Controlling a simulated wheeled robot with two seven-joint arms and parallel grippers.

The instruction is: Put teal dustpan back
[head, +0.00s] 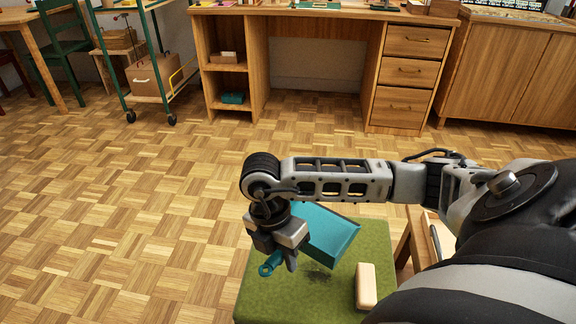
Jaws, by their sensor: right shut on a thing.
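The teal dustpan (326,231) is in the head view, low in the middle, over a green-topped surface (259,301). Its handle end with a hole (270,264) sticks out to the left of my right gripper (279,259). My right gripper points down and is shut on the dustpan near its handle. The pan looks slightly raised, with a shadow on the green below it. The fingertips are partly hidden. My left gripper is not in view.
A pale wooden block (366,286) lies on the green surface, right of the dustpan. A wooden desk (398,75) with shelves and drawers stands at the back. A green wheeled cart (146,99) is at the upper left. The parquet floor (120,220) between is clear.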

